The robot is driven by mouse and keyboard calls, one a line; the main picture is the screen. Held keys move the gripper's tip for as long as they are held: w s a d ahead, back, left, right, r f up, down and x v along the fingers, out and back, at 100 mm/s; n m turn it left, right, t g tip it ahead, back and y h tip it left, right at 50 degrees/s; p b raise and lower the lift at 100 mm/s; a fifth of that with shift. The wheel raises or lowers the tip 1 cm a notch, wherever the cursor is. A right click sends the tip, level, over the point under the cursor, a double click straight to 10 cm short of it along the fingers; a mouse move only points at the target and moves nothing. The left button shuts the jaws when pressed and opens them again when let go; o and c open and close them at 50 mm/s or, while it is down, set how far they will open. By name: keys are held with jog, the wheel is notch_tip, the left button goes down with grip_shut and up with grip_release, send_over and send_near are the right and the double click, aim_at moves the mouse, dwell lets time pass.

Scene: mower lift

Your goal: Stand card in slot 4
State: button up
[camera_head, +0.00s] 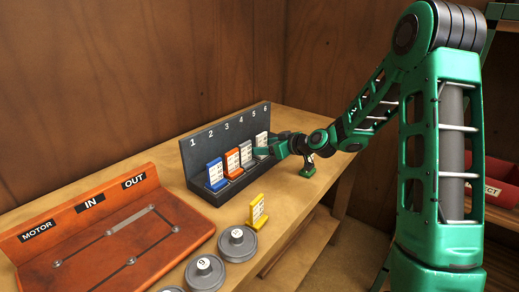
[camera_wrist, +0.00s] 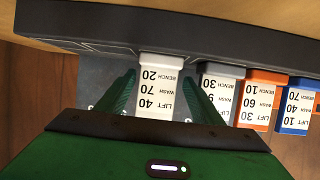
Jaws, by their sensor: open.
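A white card (camera_wrist: 158,87) marked LIFT 40, WASH 70, BENCH 20 stands in the dark numbered rack (camera_head: 180,156). It also shows in the head view (camera_head: 261,142), fourth in the row of cards, seemingly in slot 4. My gripper (camera_head: 277,148) is open around the white card, with one green finger on each side. In the wrist view there are narrow gaps between my fingers (camera_wrist: 158,98) and the card. The card looks upright; its foot is hidden.
A grey card (camera_wrist: 218,83), an orange card (camera_wrist: 263,89) and a blue card (camera_wrist: 298,105) stand beside it in the rack. A yellow card (camera_head: 257,211) stands apart, near grey round weights (camera_head: 238,243). An orange motor panel (camera_head: 90,236) lies at the left.

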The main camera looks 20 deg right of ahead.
jog(key=v, duration=1.2)
jog(key=s+d+m+g+h, duration=0.2)
jog(key=s+d+m+g, duration=0.1)
jog(key=s, duration=1)
jog(key=s+d+f+m+g+h, duration=0.1)
jog(key=s+d+m+g, duration=0.3)
jog(key=s, duration=1)
jog(key=s+d+f+m+g+h, duration=0.1)
jog(key=s+d+m+g+h, duration=0.3)
jog(key=s, duration=0.9)
jog(key=shift+s+m, duration=0.3)
jog(key=shift+m, duration=0.7)
jog(key=shift+f, duration=0.1)
